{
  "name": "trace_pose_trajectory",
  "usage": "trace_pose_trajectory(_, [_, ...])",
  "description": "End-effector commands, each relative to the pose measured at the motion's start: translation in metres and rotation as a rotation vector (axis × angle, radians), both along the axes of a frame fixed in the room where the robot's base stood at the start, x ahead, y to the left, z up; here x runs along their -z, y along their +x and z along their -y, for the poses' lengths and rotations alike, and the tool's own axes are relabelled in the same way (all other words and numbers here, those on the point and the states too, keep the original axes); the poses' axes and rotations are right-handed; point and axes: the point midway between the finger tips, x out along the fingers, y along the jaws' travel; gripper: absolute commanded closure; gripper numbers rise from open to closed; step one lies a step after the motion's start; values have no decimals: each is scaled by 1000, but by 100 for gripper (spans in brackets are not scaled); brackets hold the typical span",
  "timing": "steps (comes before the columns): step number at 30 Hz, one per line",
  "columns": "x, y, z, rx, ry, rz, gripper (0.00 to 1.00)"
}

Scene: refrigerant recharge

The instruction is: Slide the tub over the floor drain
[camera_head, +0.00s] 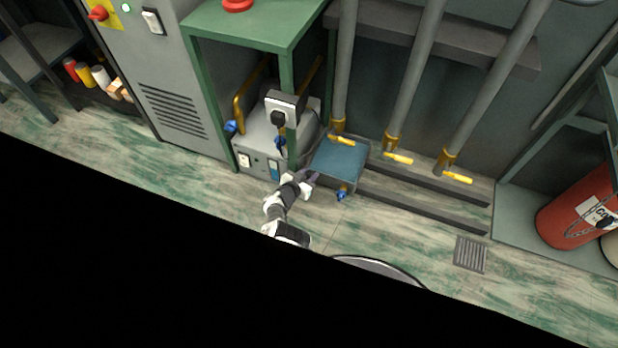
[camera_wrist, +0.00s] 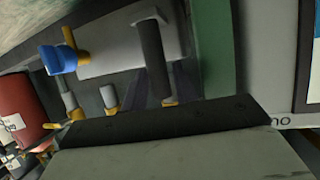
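The floor drain (camera_head: 471,254) is a grey slotted grate to the right and nearer, uncovered and apart from the tub. My gripper (camera_head: 308,178) is low at the tub's left side; contact is unclear. The finger gap is not clear.
A grey machine (camera_head: 262,150) sits under the green bench (camera_head: 255,22), left of my gripper. Pipes with yellow handles (camera_head: 398,158) and dark floor rails (camera_head: 425,212) stand behind and right. A red cylinder (camera_head: 578,212) is at far right. Floor around the drain is clear.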

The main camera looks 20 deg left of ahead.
Motion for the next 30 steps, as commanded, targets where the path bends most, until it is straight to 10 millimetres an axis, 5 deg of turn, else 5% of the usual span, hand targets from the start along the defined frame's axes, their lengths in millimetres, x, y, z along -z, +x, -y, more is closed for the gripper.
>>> trace_pose_trajectory(10, [0,2,0,-1,-1,0,73])
trace_pose_trajectory(17, [0,2,0,-1,-1,0,100])
trace_pose_trajectory(30, [-1,3,15,1,-2,1,100])
